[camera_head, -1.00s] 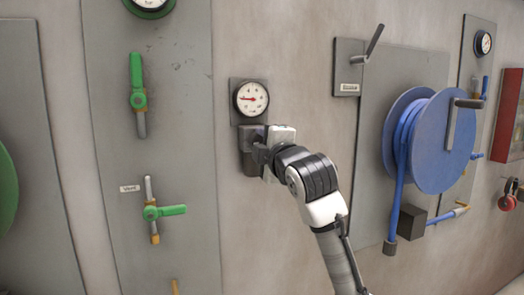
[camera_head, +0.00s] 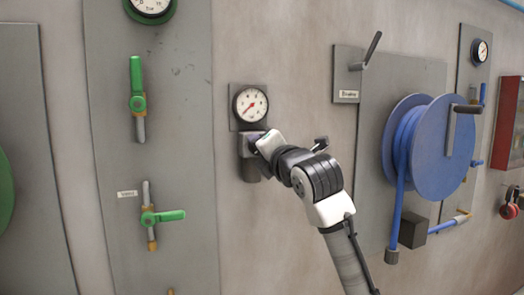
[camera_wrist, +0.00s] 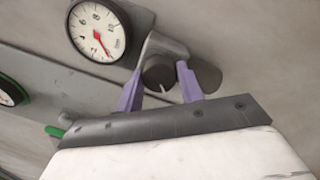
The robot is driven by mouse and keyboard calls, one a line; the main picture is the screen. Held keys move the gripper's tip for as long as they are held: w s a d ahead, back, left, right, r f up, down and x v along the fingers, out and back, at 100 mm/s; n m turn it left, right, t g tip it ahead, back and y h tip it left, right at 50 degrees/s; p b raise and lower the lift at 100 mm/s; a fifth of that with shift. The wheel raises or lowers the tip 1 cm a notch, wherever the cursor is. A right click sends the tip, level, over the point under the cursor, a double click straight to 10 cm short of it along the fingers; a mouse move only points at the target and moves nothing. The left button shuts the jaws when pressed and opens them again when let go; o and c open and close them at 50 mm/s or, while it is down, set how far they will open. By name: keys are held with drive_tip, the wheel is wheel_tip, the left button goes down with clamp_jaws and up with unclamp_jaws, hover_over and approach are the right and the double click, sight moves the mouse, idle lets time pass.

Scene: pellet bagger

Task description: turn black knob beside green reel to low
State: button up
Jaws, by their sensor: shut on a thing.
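The black knob (camera_wrist: 158,77) is a dark round knob with a notch in its face, on a grey regulator body (camera_head: 249,170) below a white dial gauge (camera_head: 250,104). The gauge also shows in the wrist view (camera_wrist: 97,28), with its red needle off to one side. My gripper (camera_wrist: 161,84) has its two purple fingers on either side of the knob, shut on it. In the head view my gripper (camera_head: 258,144) is tilted at the regulator and hides most of the knob. A green disc (camera_head: 5,190), perhaps the green reel, is cut off at the left edge.
Left of the gauge, a grey panel carries an upper green-handled valve (camera_head: 137,85) and a lower green-handled valve (camera_head: 162,216). To the right are a blue hose reel (camera_head: 445,145) and a grey lever box (camera_head: 347,85). Bare wall lies between.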

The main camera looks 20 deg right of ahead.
drive_tip(key=shift+f, duration=0.15)
idle(0.3)
drive_tip(key=o, duration=1)
drive_tip(key=shift+s, duration=0.1)
drive_tip(key=s+b, duration=0.1)
drive_tip(key=s, duration=0.3)
drive_tip(key=s+b, duration=0.1)
drive_tip(key=s, duration=0.4)
drive_tip(key=s+b, duration=0.1)
drive_tip(key=s, duration=0.3)
drive_tip(key=shift+s+d+f+b, duration=0.3)
drive_tip(key=shift+s+d+b, duration=0.05)
drive_tip(key=shift+d, duration=0.05)
drive_tip(key=shift+w, duration=0.1)
